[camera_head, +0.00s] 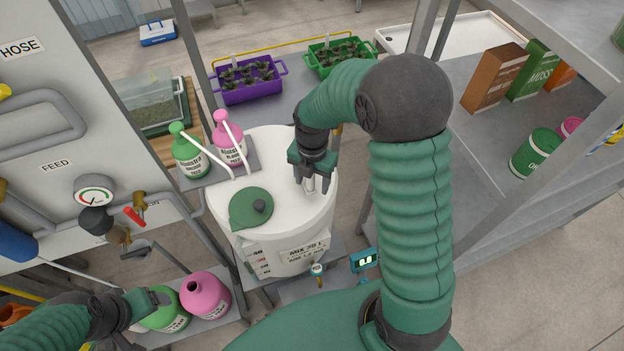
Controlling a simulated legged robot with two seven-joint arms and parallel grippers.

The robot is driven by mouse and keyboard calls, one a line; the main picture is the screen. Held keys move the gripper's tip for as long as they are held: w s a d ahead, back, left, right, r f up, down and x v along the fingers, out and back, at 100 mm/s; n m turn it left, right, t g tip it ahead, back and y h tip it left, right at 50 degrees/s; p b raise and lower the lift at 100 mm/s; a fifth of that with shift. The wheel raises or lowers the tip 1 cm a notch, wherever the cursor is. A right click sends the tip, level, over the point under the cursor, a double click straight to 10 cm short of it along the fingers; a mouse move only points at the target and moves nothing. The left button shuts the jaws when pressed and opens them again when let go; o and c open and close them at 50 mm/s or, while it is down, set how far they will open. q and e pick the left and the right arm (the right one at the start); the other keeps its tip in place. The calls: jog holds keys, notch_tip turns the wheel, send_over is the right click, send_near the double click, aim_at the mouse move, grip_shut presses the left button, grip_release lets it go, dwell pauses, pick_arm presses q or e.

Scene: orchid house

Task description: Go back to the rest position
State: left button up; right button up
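My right arm reaches over from the right, and its gripper (312,187) points down above the white mixing tank (285,225). Its two dark fingers stand apart and I see nothing clearly held between them; whether the tips touch the tank top cannot be told. My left gripper (146,320) is low at the left, beside a green bottle (166,317) and a pink bottle (205,296). Its fingers look spread, and I see nothing held in them. The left gripper partly covers the green bottle.
A green lid (251,208) lies on the tank's top. Two spouted bottles, green (190,156) and pink (229,150), stand on a small shelf behind. A panel with a gauge (95,196) and valves is at left. Metal shelving (480,190) stands at right.

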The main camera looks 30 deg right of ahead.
grip_shut()
jog(key=shift+w+d+r+p, duration=0.15)
jog(key=shift+d+p, duration=0.25)
jog(key=shift+d, duration=0.45)
jog(key=shift+w+d+f+p, duration=0.15)
jog(key=shift+d+p, duration=0.2)
jog(key=shift+d, duration=0.45)
jog(key=shift+w+d, duration=0.15)
jog(key=shift+d, duration=0.05)
jog(key=shift+w+d+r, duration=0.1)
jog(key=shift+w+d, duration=0.1)
jog(key=shift+d, duration=0.1)
jog(key=shift+w+d+r+p, duration=0.1)
jog(key=shift+w+d+p, duration=0.5)
jog(key=shift+w+d, duration=0.3)
jog(key=shift+w, duration=0.15)
jog(key=shift+w+d+f, duration=0.1)
jog(key=shift+w+f, duration=0.05)
jog(key=shift+f, duration=0.1)
jog(key=shift+w+r, duration=0.15)
jog(key=shift+w, duration=0.15)
jog(key=shift+w+d+p, duration=0.1)
jog(key=shift+w+p, duration=0.35)
jog(key=shift+w, duration=0.65)
jog(key=shift+w+d, duration=0.1)
jog(key=shift+w, duration=0.35)
